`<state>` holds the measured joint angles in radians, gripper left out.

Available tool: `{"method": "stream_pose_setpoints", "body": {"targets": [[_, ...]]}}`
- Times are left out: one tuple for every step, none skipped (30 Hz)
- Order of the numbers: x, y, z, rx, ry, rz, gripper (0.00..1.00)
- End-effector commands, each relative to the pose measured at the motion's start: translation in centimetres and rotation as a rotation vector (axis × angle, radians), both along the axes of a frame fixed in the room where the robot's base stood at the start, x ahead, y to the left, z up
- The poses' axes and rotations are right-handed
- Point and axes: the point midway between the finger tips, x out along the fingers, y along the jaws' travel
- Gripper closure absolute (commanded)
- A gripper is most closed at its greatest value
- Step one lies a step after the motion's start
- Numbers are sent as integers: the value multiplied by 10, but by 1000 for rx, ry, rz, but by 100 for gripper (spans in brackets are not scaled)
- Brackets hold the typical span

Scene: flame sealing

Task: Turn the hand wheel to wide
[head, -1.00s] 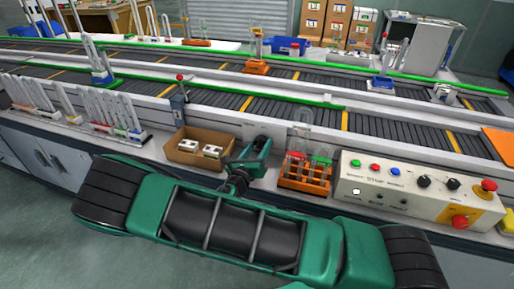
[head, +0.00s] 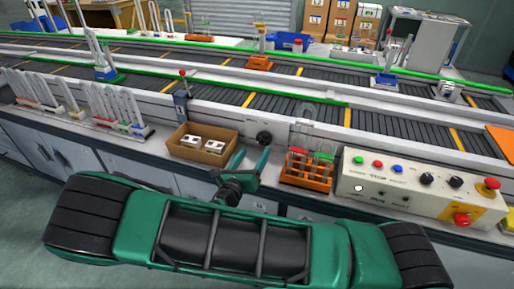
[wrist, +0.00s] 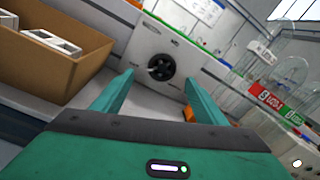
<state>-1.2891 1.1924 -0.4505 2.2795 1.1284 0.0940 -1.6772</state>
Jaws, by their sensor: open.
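The hand wheel (head: 264,138) is a small round black knob on a pale plate on the conveyor's front side, between the cardboard box and the orange rack. In the wrist view the hand wheel (wrist: 160,67) is ahead, near the top middle, with a pale handle across it. Small labels on its plate are too small to read. My gripper (wrist: 157,84) is open and empty. Its two green fingers point toward the wheel, one on each side in the picture, apparently short of it. In the head view my gripper (head: 250,162) is just in front of and below the wheel.
A cardboard box (head: 219,155) with white parts stands close on the left. An orange rack (head: 309,173) with glass tubes stands close on the right. Beyond it is a control panel (head: 420,190) with buttons and knobs. The bench between box and rack is narrow.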

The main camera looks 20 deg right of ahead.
Motion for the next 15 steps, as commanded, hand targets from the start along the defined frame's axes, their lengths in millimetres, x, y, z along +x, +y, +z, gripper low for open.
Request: {"method": "stream_pose_setpoints", "body": {"targets": [[-7,6,0,1,1,3,34],[-10,9,0,1,1,3,34],[-13,12,0,1,0,3,34],[-16,14,0,1,-1,2,34],[-18,16,0,1,-1,2,34],[-21,19,0,1,0,3,34],[-22,20,0,1,0,3,34],[-23,21,0,1,-1,2,34],[-25,21,0,0,-1,1,34],[-25,22,0,0,-1,1,34],[-26,22,0,0,-1,0,34],[-26,22,0,0,-1,0,34],[-26,22,0,0,-1,0,34],[-26,22,0,0,-1,0,34],[-26,22,0,0,-1,0,34]]}}
